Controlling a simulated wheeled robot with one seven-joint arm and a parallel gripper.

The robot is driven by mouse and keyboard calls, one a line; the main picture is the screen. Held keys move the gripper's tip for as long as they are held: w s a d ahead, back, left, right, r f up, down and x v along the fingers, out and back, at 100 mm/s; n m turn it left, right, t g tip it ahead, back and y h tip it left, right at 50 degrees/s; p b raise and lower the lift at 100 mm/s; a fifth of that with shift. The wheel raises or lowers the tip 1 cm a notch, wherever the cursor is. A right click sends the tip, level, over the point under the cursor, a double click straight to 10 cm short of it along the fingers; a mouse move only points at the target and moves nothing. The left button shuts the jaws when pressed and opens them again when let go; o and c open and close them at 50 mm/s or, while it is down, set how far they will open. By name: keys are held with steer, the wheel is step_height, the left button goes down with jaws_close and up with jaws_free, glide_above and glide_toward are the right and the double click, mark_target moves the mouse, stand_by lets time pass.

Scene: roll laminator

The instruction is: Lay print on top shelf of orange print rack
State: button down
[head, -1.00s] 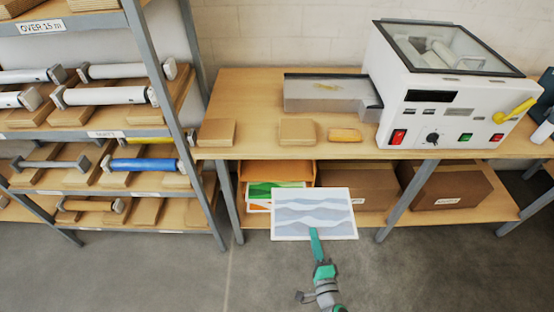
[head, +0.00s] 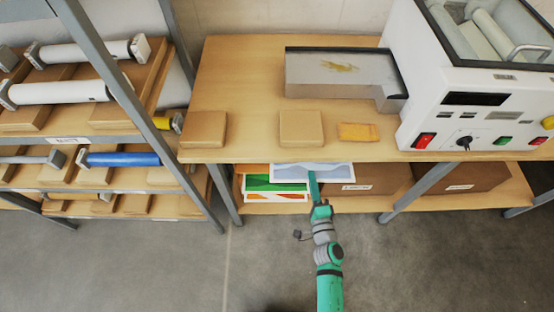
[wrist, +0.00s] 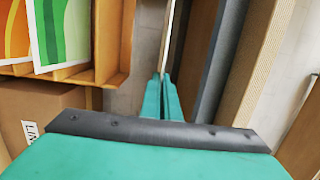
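The print (head: 335,174), a sheet with pale blue and grey waves, is held level just under the front edge of the table top, which hides its far part in the head view. My gripper (head: 313,175) is shut on its near edge. In the wrist view my fingertips (wrist: 166,80) pinch the sheet (wrist: 168,35), seen edge-on. The orange print rack (head: 239,188) stands on the lower shelf, partly behind the print; it also shows in the wrist view (wrist: 118,45). It holds a green print (head: 262,184) and an orange print (head: 262,197). A gap shows between rack and sheet in the wrist view.
The table top (head: 240,90) overhangs close above the print. Brown boxes (head: 375,180) stand right of the rack on the lower shelf (head: 260,209). A table leg (head: 226,195) stands left of the rack. The floor in front is clear.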

mark_target(290, 176)
steer(key=w+a+f, duration=0.1)
steer(key=a, duration=0.1)
steer(key=w+a+f, duration=0.1)
steer(key=a, duration=0.1)
steer(key=w+a+f, duration=0.1)
steer(key=a, duration=0.2)
steer(key=shift+w+a+f, duration=0.1)
steer(key=shift+w+f, duration=0.15)
steer(key=w+a+f, duration=0.2)
steer(key=a+f, duration=0.3)
steer(key=f, duration=0.4)
steer(key=shift+f, duration=0.15)
steer(key=shift+w+a+f, duration=0.1)
steer(key=c, duration=2)
jaws_free()
